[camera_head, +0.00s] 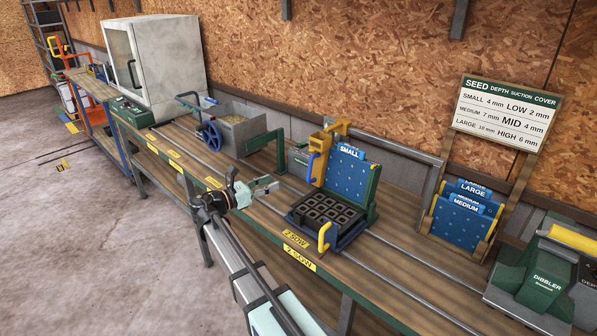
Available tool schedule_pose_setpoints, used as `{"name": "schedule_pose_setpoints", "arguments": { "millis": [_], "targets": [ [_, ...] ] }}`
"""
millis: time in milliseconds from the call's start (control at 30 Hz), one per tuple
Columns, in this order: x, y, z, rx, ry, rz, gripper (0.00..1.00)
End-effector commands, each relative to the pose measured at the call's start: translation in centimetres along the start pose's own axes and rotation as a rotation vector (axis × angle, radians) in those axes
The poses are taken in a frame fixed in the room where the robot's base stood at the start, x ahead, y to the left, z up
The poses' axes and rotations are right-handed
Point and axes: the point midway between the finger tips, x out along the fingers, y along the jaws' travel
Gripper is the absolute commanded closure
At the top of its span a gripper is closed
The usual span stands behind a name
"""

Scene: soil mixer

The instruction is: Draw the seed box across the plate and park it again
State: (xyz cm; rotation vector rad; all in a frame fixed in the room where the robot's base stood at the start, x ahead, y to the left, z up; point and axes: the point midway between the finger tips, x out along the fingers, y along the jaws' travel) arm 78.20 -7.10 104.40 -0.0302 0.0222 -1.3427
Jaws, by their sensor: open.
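The seed box appears to be the yellow box (325,142) with a blue handle (311,167), at the upper left edge of the plate. The plate (352,181) is a blue dotted panel labelled SMALL, tilted up in a green frame. In front of it lies a black cell tray (325,211) in a blue holder with a yellow handle (323,236). My gripper (272,186) is open, with nothing seen between its fingers. It is over the bench, left of the tray and apart from the seed box. Inside the seed box is not visible.
A grey soil mixer (242,132) with a blue wheel stands behind and left of my gripper. A wooden rack (434,215) holds MEDIUM and LARGE plates at right, below a seed sign (499,115). A green dibbler (538,275) stands far right. Rails run along the bench.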

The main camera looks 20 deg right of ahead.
Motion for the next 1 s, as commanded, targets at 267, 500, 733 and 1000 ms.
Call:
{"name": "schedule_pose_setpoints", "arguments": {
  "millis": [267,500,733,1000],
  "targets": [
    [3.0,0.4,0.2,-0.001,0.0,0.007,0.59],
    [7.7,0.5,0.2,-0.002,0.001,0.006,0.59],
    [12.2,0.5,0.3,-0.001,0.001,0.006,0.59],
    [16.1,0.6,0.1,-0.002,0.0,0.007,0.59]
  ]
}}
